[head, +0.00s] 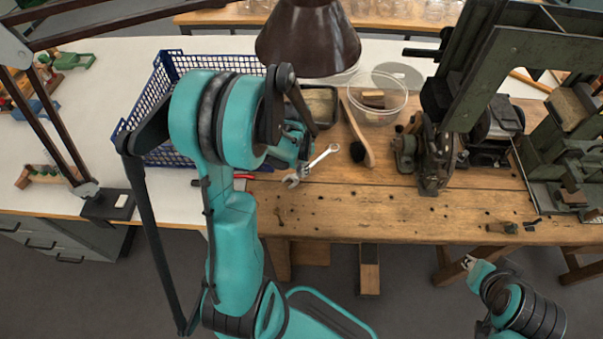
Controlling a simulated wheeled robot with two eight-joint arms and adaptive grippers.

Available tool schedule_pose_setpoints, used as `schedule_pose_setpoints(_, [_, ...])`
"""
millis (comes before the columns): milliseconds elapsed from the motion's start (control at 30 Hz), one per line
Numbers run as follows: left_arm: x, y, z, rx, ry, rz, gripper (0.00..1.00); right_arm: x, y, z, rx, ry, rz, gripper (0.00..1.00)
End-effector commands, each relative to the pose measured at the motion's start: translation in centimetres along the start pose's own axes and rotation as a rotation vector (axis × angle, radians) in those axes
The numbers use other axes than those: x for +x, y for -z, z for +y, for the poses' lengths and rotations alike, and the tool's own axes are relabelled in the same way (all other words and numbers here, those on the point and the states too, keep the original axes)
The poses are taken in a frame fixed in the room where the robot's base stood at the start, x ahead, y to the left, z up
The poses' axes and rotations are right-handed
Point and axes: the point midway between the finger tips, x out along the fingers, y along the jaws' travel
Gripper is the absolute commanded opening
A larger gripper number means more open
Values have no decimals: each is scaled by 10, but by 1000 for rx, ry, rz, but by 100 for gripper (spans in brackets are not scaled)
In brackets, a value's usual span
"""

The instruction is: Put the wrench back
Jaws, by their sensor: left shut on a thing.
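The wrench (319,160) is a silver tool at the left part of the wooden workbench (400,212), slanting from lower left to upper right. My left gripper (303,163) is over it and shut on it. The fingers are small and partly hidden by my teal wrist, so the exact grip does not show. I cannot tell whether the wrench touches the bench. My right gripper (468,262) is low at the right, in front of the bench and away from the wrench. Its finger opening is too small to read.
A blue crate (157,82) stands behind my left arm. A brush (358,134), clear bowl (377,105) and metal tray (322,103) lie behind the wrench. A brown lamp shade (308,42) hangs above. Dark machines (430,150) stand at right. The front middle bench is mostly clear.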

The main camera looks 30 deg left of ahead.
Motion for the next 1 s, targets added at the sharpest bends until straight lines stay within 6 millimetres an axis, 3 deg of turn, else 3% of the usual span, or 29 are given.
schedule_pose_setpoints(100, [21, -1, 0, 0, 0, 0, 0, 10, -7, 0, 0, 0, 0, 0])
schedule_pose_setpoints(500, [26, -2, 0, -1, 0, 0, 0, 12, -9, 0, 0, 0, 0, 0])
schedule_pose_setpoints(533, [24, -2, 0, -1, 0, 0, 24, 12, -8, 0, 0, 0, 0, 0])
schedule_pose_setpoints(600, [24, -2, 0, -1, 0, 0, 37, 11, -8, 0, 0, 0, 0, 0])
schedule_pose_setpoints(1000, [15, -2, 0, -1, 0, 0, 37, 6, -4, 0, 0, 0, 0, 0])
